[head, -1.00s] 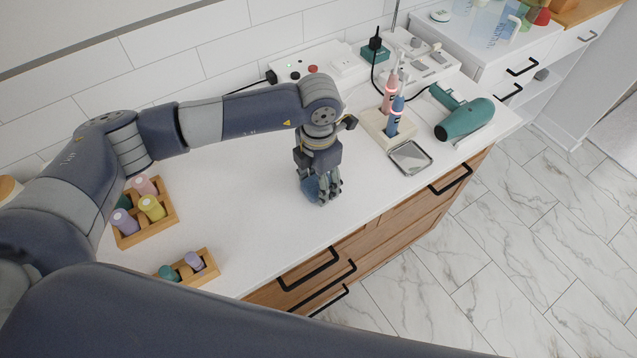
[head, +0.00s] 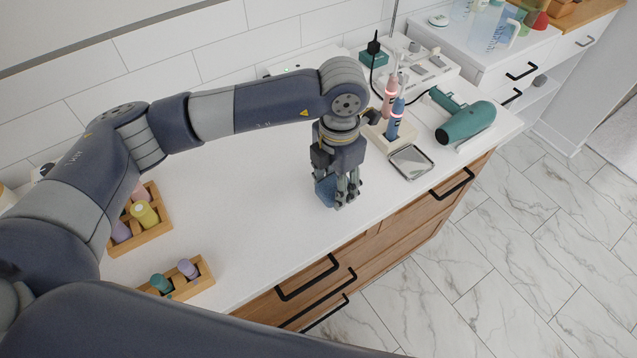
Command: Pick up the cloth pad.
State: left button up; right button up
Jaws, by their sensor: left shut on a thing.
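The cloth pad (head: 325,190) is a small blue piece at the left side of my left gripper's fingers, partly hidden by them. My left gripper (head: 339,197) points down over the white countertop (head: 250,220) and is shut on the pad. Whether the pad touches the counter is hard to tell. My right gripper is out of view.
A metal tray (head: 411,162), a stand with blue (head: 395,120) and pink (head: 389,92) toothbrushes and a teal hair dryer (head: 466,123) are to the right. Wooden holders (head: 158,235) with coloured bottles stand at the left. The counter between is clear.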

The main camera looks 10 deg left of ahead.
pick_arm(q)
jog(key=s+d+r+b, duration=0.1)
jog(key=s+d+b, duration=0.2)
jog(key=d, duration=0.8)
jog(key=shift+s+d, duration=0.15)
jog(key=shift+s, duration=0.25)
jog(key=shift+o, duration=0.6)
